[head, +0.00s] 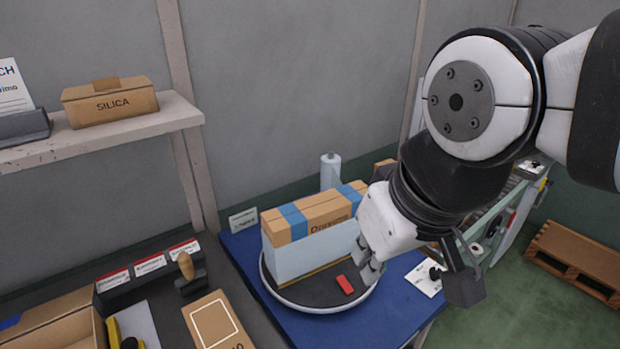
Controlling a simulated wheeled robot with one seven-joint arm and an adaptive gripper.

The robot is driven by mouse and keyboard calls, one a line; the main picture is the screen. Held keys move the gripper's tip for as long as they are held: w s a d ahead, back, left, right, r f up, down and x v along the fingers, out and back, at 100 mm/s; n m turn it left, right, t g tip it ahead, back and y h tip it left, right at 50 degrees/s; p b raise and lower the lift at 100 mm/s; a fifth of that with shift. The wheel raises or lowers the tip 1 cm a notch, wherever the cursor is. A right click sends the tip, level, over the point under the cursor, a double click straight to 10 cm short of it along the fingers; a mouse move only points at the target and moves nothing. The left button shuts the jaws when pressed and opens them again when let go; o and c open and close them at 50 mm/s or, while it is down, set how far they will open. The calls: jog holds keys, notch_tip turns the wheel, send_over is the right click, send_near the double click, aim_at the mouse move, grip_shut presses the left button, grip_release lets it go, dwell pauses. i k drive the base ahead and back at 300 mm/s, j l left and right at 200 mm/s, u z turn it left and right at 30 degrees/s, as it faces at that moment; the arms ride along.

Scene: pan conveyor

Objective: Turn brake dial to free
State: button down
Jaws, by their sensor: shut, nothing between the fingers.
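A white plate with a small black knob, which looks like the brake dial (436,273), sits on the blue table top to the right of a round turntable (322,307). The dial's setting and any lettering are too small to read. My gripper (369,274) points down over the turntable's right edge, to the left of the dial and apart from it. Its fingers are shut and empty. A small red piece (345,284) lies on the turntable just left of the fingertips.
A brown carton with blue tape (313,217) stands on the turntable, close to my gripper. A pale bottle (330,170) is behind it. A stamp (189,268) and open box (50,325) are on the left bench. A conveyor (510,205) and pallet (580,255) are at right.

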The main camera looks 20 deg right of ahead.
aim_at(435, 271)
jog(key=z, duration=0.85)
jog(key=k+z, duration=0.2)
jog(key=i, duration=0.2)
